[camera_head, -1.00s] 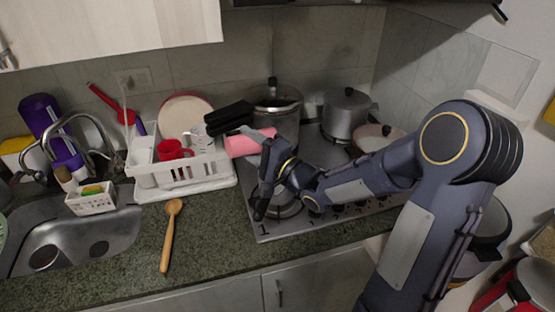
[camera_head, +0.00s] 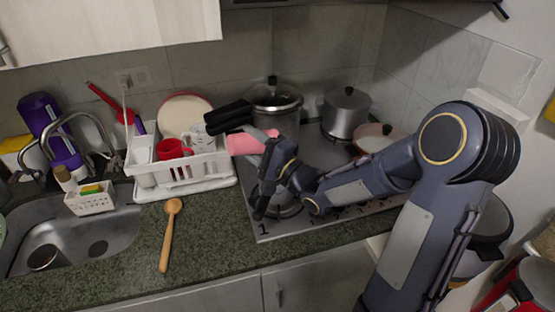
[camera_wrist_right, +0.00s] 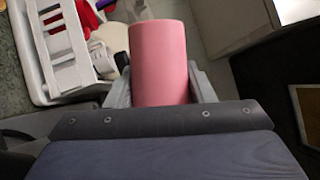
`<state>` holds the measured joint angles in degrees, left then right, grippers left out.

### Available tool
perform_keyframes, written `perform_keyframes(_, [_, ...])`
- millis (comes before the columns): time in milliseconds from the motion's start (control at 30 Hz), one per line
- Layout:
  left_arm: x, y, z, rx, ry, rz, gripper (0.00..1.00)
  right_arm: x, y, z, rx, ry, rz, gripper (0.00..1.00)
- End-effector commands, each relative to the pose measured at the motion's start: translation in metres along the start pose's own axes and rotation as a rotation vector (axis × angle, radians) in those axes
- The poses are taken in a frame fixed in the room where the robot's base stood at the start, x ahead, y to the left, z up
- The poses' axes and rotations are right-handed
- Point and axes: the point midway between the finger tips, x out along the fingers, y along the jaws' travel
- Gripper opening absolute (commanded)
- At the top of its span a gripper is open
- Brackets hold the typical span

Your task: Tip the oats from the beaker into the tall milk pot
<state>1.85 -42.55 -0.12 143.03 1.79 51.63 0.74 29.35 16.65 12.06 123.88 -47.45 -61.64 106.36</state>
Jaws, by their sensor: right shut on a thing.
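The beaker is a plain pink cylinder (camera_head: 245,144), lying on its side in the air left of my right gripper (camera_head: 267,143) in the head view. In the right wrist view the pink beaker (camera_wrist_right: 160,60) sits between the grey fingers of my right gripper (camera_wrist_right: 162,88), which is shut on it. Its inside and any oats are hidden. A lidded silver pot (camera_head: 346,115) stands further right. I cannot tell which vessel is the milk pot. My left gripper is out of view.
A white dish rack (camera_head: 185,180) with a red mug (camera_head: 170,150) and a white jug (camera_head: 199,136) stands close left of the beaker. A wooden spoon (camera_head: 168,235) lies on the counter. The stove (camera_head: 305,225) lies under my right arm. The sink (camera_head: 75,240) is at left.

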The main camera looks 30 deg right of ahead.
Motion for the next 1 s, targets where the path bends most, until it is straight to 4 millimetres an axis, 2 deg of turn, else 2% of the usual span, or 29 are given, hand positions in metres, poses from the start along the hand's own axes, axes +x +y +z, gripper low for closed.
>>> perform_keyframes(1000, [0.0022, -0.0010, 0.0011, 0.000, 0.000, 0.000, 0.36, -0.0015, -0.0024, -0.0047, 0.102, 0.013, -0.042, 0.24])
